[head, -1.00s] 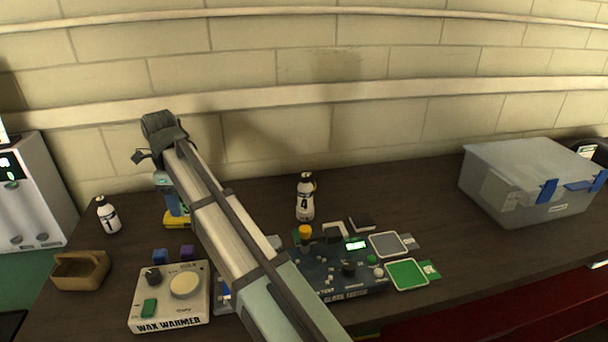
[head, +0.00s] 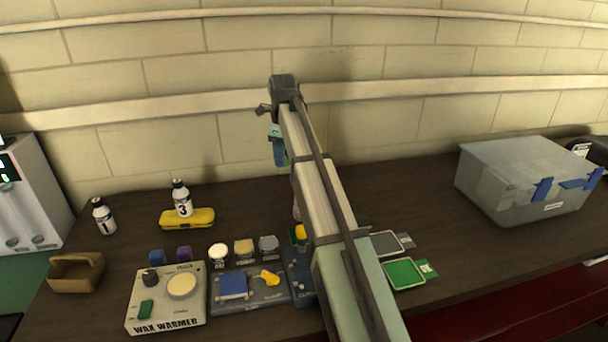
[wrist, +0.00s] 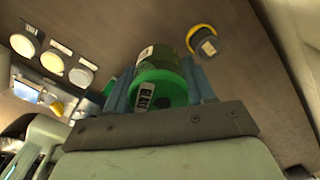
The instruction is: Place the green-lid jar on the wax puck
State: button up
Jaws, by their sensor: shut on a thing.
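My gripper (wrist: 162,80) is shut on the green-lid jar (wrist: 158,88) in the wrist view. The jar sits between the two blue-grey fingers, its green lid turned toward the camera, with a label on it. The wax puck (head: 182,286) is a round cream disc on top of the wax warmer (head: 165,326), at the lower left of the head view. The puck is bare, and the arm is well to its right.
Several small jars stand behind the warmer and the blue-topped device (head: 225,305). Bottle 3 (head: 182,200) stands by a yellow case (head: 175,222). Bottle 1 (head: 104,218) and a tan basket (head: 76,273) are left. A clear bin (head: 515,190) is right. A yellow-ringed top (wrist: 203,42) shows beside the jar.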

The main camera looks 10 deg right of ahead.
jog(key=w+d+r, duration=0.2)
jog(key=w+d, duration=0.2)
jog(key=d, duration=0.3)
jog(key=shift+w+d, duration=0.3)
jog(key=shift+w, duration=0.1)
jog(key=shift+f, duration=4.75)
jog(key=shift+f, duration=0.1)
jog(key=o, duration=1)
notch_tip(320, 180, up, 12)
